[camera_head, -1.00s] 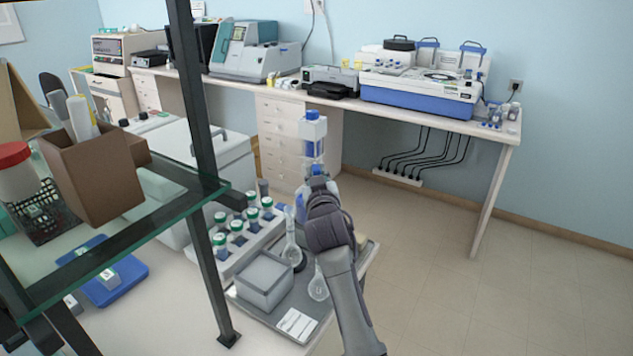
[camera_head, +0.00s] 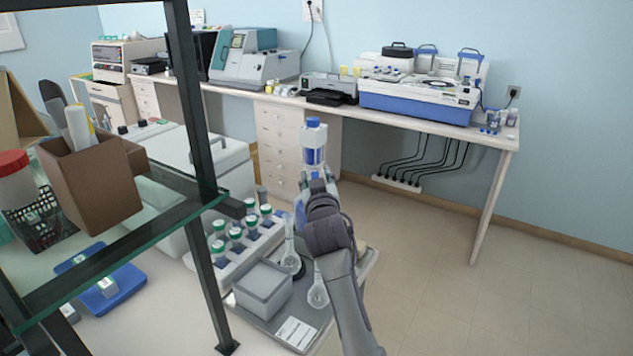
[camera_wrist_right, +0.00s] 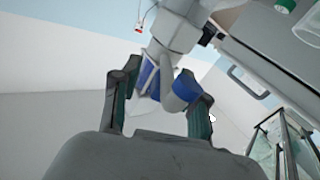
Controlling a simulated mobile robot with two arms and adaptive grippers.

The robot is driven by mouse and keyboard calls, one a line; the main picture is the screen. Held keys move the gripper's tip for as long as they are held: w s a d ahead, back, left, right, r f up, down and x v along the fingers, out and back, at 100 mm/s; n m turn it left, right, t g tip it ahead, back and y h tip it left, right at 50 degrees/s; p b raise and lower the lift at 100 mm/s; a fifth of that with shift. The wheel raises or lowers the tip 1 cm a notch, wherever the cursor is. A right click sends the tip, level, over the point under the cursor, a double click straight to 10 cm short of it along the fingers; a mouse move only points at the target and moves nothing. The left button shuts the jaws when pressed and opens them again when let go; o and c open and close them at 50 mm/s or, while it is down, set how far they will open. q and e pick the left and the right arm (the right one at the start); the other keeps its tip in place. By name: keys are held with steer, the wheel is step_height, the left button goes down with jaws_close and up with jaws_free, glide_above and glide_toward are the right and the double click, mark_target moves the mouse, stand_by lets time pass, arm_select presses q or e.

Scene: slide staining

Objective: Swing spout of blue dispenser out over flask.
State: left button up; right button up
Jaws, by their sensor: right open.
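A clear bottle-like body with a blue cap, seemingly the blue dispenser (camera_head: 313,142), stands upright just beyond my right gripper (camera_head: 317,186) in the head view. In the right wrist view, my right gripper (camera_wrist_right: 158,112) is open. A blue and grey-white part (camera_wrist_right: 184,90), apparently the dispenser's spout, shows between and beyond its fingers; I cannot tell if they touch it. A clear round flask (camera_head: 291,262) stands on the grey tray (camera_head: 262,322), left of my right arm. A second clear flask (camera_head: 317,296) is nearer, close beside the arm. My left gripper is out of view.
A dark shelf post (camera_head: 200,160) and glass shelf edge obstruct the left side. Open floor (camera_head: 430,280) lies to the right.

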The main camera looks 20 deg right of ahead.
mark_target(315, 135)
step_height(315, 135, up, 9)
steer(key=shift+r, duration=0.1)
stand_by(0.3)
